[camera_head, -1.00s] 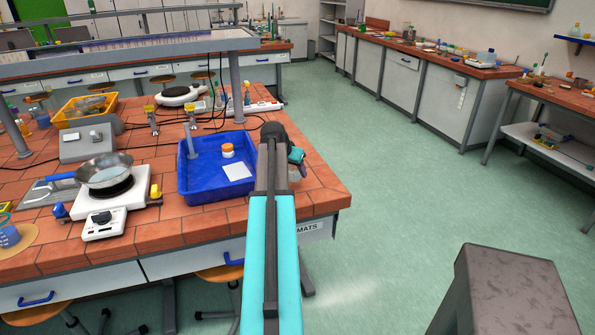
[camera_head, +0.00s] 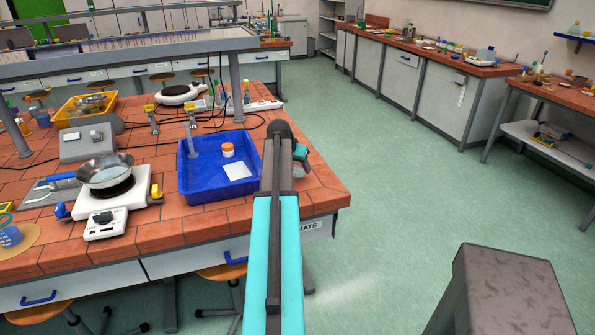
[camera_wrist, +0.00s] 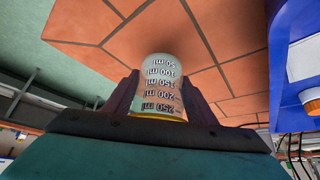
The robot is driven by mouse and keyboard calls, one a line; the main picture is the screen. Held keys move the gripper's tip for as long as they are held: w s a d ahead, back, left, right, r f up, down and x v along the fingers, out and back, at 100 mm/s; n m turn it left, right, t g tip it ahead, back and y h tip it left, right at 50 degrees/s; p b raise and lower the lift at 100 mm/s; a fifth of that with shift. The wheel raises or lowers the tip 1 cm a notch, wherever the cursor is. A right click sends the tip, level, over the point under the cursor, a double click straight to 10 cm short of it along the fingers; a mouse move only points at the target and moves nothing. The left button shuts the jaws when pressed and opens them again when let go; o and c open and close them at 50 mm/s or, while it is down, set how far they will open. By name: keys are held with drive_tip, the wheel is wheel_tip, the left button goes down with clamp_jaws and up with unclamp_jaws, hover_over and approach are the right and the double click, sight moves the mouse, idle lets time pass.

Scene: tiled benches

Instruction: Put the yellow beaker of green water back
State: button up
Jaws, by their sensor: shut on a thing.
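In the wrist view, my gripper (camera_wrist: 158,82) is shut on a beaker (camera_wrist: 163,88) with black ml markings and a yellow band at the near end. Its wall looks pale and cloudy with a faint green tint; the liquid level is not clear. The markings appear upside down in this view. Red bench tiles show behind the beaker. In the head view, my arm reaches over the front right corner of the tiled bench (camera_head: 325,190), and the arm mostly hides the beaker and fingers.
A blue tray (camera_head: 215,190) with an orange-lidded jar (camera_head: 228,150) lies left of my arm. Further left, a pan (camera_head: 105,172) sits on a white hotplate (camera_head: 128,205). A blue cup (camera_head: 10,236) stands on a round mat at far left.

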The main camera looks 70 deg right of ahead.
sight(297, 172)
drive_tip(key=shift+a+f+p, duration=0.1)
drive_tip(key=shift+f+p, duration=0.4)
drive_tip(key=shift+f, duration=0.8)
drive_tip(key=shift+f, duration=0.2)
drive_tip(key=o, duration=1.2)
drive_tip(key=shift+o, duration=0.2)
drive_tip(key=shift+b+v, duration=0.7)
drive_tip(key=shift+v, duration=0.75)
drive_tip(key=b+v, duration=0.2)
drive_tip(key=v, duration=0.9)
drive_tip(key=shift+b, duration=0.3)
drive_tip(key=shift+s, duration=0.1)
